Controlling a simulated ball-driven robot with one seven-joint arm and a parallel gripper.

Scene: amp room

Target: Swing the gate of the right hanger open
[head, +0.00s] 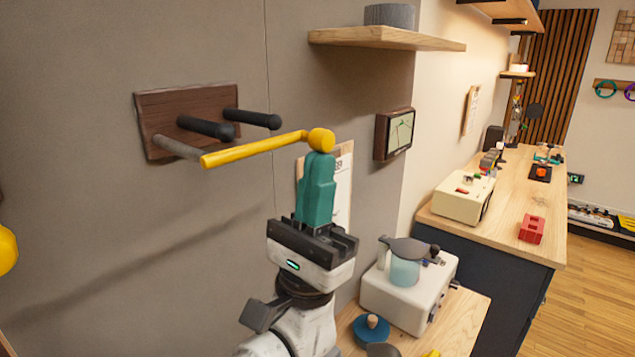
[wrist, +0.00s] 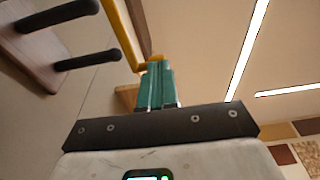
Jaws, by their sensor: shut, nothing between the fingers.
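The hanger is a dark wooden plate (head: 165,105) on the grey wall, with two black pegs (head: 215,128) sticking out. Its yellow gate (head: 255,149) runs from a grey rod at the plate's lower left to a round yellow knob (head: 321,139) at its right end. My gripper (head: 318,160) has teal fingers, shut and pointing up, with their tips at or just below the knob. In the wrist view the yellow gate (wrist: 120,35) meets the teal fingertips (wrist: 156,68); whether they touch is unclear. Another yellow knob (head: 6,250) is cut off at the left edge.
A wooden shelf (head: 385,40) with a grey pot is above right. A small framed screen (head: 394,134) and a clipboard (head: 343,190) hang on the wall. A white appliance (head: 405,290) stands on a low counter (head: 465,320) beside my arm.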

